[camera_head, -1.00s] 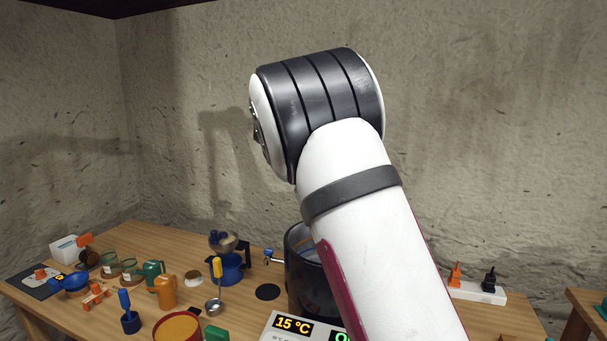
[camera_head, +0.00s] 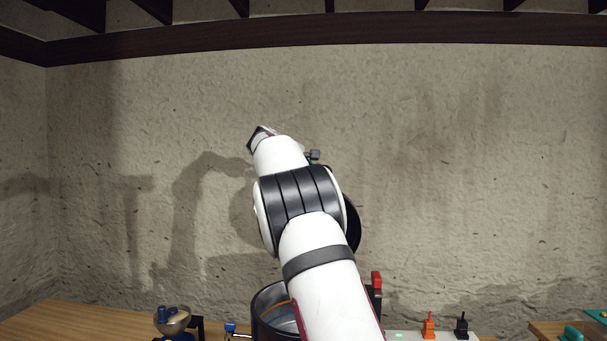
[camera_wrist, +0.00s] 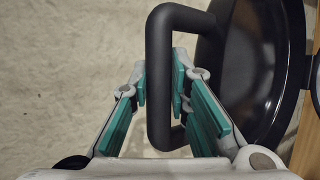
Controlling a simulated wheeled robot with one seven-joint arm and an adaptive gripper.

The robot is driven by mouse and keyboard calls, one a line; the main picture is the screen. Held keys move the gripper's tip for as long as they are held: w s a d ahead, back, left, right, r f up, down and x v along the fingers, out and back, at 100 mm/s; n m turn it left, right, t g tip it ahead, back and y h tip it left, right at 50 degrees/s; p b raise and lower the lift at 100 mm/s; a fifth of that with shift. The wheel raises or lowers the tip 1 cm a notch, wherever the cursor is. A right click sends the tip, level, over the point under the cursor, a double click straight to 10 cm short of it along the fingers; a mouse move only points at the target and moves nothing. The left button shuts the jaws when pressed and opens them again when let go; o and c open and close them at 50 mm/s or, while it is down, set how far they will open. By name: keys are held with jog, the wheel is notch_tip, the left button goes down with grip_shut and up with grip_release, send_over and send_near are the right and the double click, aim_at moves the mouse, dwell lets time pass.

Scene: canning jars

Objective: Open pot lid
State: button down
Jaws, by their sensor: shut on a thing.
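My gripper (camera_wrist: 160,88) is shut on the thick black handle (camera_wrist: 158,25) of the pot lid, with green finger pads on both sides of the bar. The dark round lid (camera_wrist: 240,70) fills the right of the wrist view, tilted on edge. In the head view, part of the lid (camera_head: 353,222) shows beside my arm, well above the pot. The dark pot (camera_head: 268,320) stands at the bottom centre with its top open, partly hidden by my arm. My fingers are hidden in the head view.
A bowl on a blue stand (camera_head: 173,320) is left of the pot on the wooden table (camera_head: 70,320). A white strip with orange (camera_head: 429,325) and black plugs (camera_head: 462,326) lies to the right. The rough wall (camera_head: 450,150) is behind.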

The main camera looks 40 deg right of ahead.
jog(key=shift+w+d+r, duration=0.25)
jog(key=shift+w+d, duration=0.15)
jog(key=shift+w, duration=0.05)
dwell(0.3)
jog(key=c, duration=1.5)
grip_release()
jog(key=v, duration=1.2)
jog(key=shift+r, duration=0.15)
